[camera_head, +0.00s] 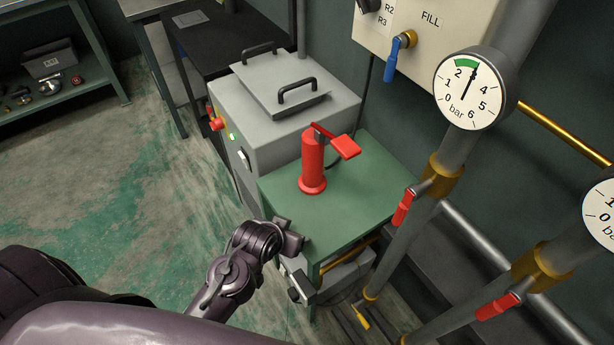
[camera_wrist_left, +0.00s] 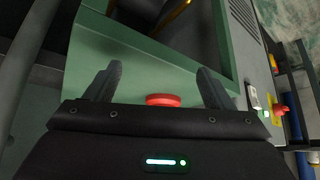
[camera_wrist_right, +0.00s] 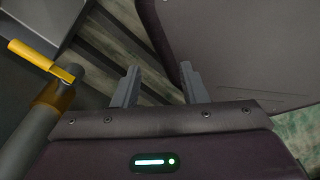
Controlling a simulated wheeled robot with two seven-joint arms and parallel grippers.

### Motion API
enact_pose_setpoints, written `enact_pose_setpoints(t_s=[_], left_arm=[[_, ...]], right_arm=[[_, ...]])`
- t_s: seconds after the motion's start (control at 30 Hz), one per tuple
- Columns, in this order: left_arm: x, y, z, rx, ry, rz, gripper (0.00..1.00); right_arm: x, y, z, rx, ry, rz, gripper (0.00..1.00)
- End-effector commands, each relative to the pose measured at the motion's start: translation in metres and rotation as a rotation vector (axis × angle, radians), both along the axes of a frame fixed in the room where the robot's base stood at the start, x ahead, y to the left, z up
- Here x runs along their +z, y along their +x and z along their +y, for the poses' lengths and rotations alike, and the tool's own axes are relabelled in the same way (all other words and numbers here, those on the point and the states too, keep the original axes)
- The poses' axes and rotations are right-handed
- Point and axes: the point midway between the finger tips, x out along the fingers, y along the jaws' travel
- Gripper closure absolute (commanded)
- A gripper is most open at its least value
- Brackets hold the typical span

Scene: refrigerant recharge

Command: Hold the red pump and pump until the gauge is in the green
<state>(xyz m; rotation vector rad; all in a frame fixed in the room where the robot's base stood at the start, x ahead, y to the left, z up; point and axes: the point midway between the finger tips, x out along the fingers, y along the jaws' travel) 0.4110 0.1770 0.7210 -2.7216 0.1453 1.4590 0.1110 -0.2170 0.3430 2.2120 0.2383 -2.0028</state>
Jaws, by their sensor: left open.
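The red pump (camera_head: 313,165) stands upright on the green table (camera_head: 370,205), its red lever (camera_head: 345,147) reaching right. Its red round base (camera_wrist_left: 163,100) shows between the fingers in the left wrist view; the rest is hidden there. My left gripper (camera_head: 291,237) is open and empty at the table's near edge, apart from the pump. My right gripper (camera_wrist_right: 158,86) is open and empty over a slatted floor, seen only in the right wrist view. The gauge (camera_head: 470,90) has its needle near 3, at the right end of the green band; whether inside it is too small to tell.
A grey machine (camera_head: 245,125) with a lid and black handles stands behind and left of the table. Pipes with red valve levers (camera_head: 404,208) rise at the right. A yellow lever (camera_wrist_right: 40,58) lies left of my right gripper. A blue valve handle (camera_head: 392,58) hangs at the FILL panel.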

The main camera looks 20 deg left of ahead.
Motion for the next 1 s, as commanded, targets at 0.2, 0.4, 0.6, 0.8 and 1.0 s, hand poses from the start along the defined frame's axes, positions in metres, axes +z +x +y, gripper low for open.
enact_pose_setpoints(t_s=[0.2,0.4,0.6,0.8,1.0], left_arm=[[0.007,0.049,-0.007,0.052,-0.033,-0.248,0.24],[0.033,0.101,-0.009,0.133,-0.038,-0.601,0.24],[0.065,0.125,-0.007,0.194,-0.009,-0.889,0.24],[0.078,0.133,-0.006,0.212,0.008,-0.987,0.24],[0.080,0.159,-0.002,0.212,0.008,-0.990,0.24]], right_arm=[[-0.006,-0.001,-0.010,-0.001,-0.013,0.001,0.61],[-0.014,-0.002,-0.017,-0.005,-0.021,0.003,0.61],[-0.019,-0.002,-0.017,-0.005,-0.021,0.004,0.61],[-0.019,-0.003,-0.017,-0.004,-0.021,0.005,0.61],[-0.018,-0.004,-0.014,-0.003,-0.018,0.006,0.61]])
